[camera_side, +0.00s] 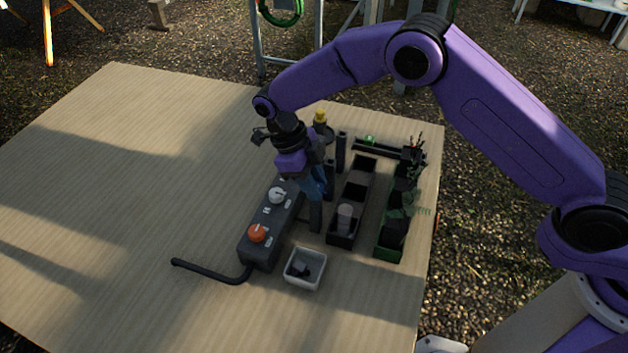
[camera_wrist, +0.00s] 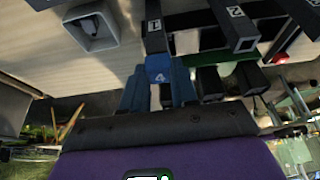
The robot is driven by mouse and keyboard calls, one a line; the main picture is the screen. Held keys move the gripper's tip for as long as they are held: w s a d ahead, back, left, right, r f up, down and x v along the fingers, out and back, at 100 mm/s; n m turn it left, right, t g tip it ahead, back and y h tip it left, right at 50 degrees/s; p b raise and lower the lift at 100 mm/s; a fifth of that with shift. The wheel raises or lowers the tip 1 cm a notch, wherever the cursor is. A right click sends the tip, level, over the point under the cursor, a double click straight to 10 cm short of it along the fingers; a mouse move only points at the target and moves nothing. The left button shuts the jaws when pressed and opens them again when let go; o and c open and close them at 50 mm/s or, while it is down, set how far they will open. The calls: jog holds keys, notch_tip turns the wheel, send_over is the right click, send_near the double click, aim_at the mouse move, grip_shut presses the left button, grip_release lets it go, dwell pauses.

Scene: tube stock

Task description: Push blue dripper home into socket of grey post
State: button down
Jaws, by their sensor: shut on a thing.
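The blue dripper (camera_wrist: 160,70), marked 4, is between the fingertips of my gripper (camera_wrist: 160,88) in the wrist view. My gripper is shut on it. In the side view my gripper (camera_side: 316,192) points down at the top of a dark grey post (camera_side: 315,218) beside the control box. The dripper cannot be told from the blue fingers there. In the wrist view a grey post marked 1 (camera_wrist: 154,27) and another marked 2 (camera_wrist: 237,28) show beyond the dripper. The socket is hidden, so I cannot tell how deep the dripper sits.
A grey control box (camera_side: 262,245) with orange and white knobs stands left of the post, with a black hose (camera_side: 210,275). A white bin (camera_side: 319,279) holds a dark piece. Black trough (camera_side: 345,240) and green-edged planter (camera_side: 388,255) stand right. The table's left is clear.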

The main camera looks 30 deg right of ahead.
jog(key=shift+f, duration=0.2)
dwell(0.3)
jog(key=c, duration=0.8)
grip_release()
jog(key=v, duration=1.2)
